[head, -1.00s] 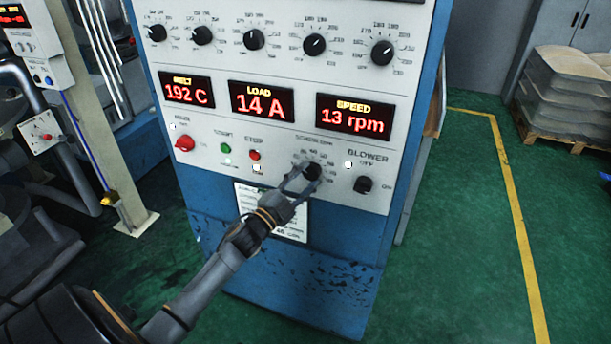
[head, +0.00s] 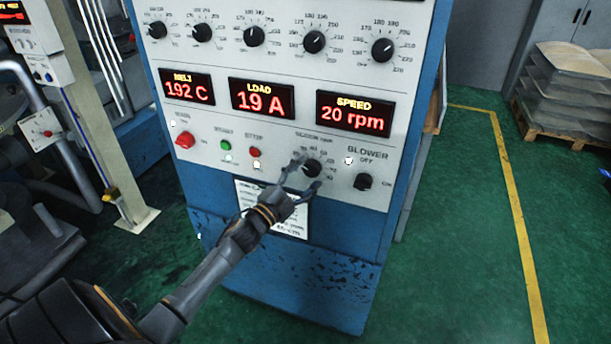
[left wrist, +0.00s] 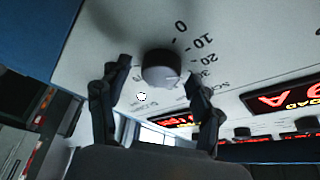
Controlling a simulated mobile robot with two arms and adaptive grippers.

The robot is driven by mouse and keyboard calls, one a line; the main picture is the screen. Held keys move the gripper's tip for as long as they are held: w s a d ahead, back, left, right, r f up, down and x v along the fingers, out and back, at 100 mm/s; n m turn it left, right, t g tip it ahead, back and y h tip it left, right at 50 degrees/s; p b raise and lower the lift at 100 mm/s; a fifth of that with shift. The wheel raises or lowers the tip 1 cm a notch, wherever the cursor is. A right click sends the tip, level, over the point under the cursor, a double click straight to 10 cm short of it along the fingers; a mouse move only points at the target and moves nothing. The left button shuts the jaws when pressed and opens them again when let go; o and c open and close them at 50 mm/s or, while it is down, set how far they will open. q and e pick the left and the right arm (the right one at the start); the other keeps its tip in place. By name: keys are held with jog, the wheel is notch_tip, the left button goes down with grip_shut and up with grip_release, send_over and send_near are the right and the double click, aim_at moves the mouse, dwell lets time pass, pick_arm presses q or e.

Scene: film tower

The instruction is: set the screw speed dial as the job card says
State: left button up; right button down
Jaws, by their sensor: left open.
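The screw speed dial (head: 312,168) is a black knob on the lower right of the panel. My left gripper (head: 304,174) is at it, open, with a finger on either side of the knob. In the left wrist view the knob (left wrist: 161,69) sits between the spread fingers of the gripper (left wrist: 155,98), with gaps on both sides. Scale marks 0, 10, 20 and 30 show near it. The speed display (head: 353,114) reads 20 rpm. The job card (head: 290,221) is below the dial, partly covered by my gripper, and its text is too small to read. My right gripper is out of view.
The blower switch (head: 363,182) is just right of the dial. The stop button (head: 254,153), start button (head: 225,145) and red main switch (head: 185,140) are to its left. The load display (head: 262,99) reads 19 A.

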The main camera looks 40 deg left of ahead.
pick_arm(q)
jog(key=v, duration=1.2)
dwell(0.3)
jog(key=s+d+f+n+g+y, duration=0.1)
jog(key=s+f+n+g, duration=0.2)
jog(key=f, duration=0.9)
jog(key=s+d+f+n+g+y, duration=0.1)
jog(key=s+f+n+g, duration=0.2)
jog(key=f, duration=0.9)
jog(key=s+d+f+n+g+y, duration=0.1)
jog(key=s+f+n+g, duration=0.2)
jog(key=f, duration=0.9)
jog(key=s+d+f+g, duration=0.3)
jog(key=s+f, duration=0.3)
jog(key=s, duration=0.4)
jog(key=s+d+f+n+g, duration=0.1)
jog(key=s+d+f+g, duration=0.2)
jog(key=s, duration=0.8)
jog(key=s+d+f+n+g, duration=0.1)
jog(key=s+d+f+g, duration=0.3)
jog(key=s+d+f, duration=0.3)
jog(key=s+f, duration=0.3)
jog(key=shift+s+f+h, duration=0.2)
jog(key=shift+s+h, duration=0.05)
jog(key=shift+h, duration=0.15)
jog(key=shift+w, duration=0.1)
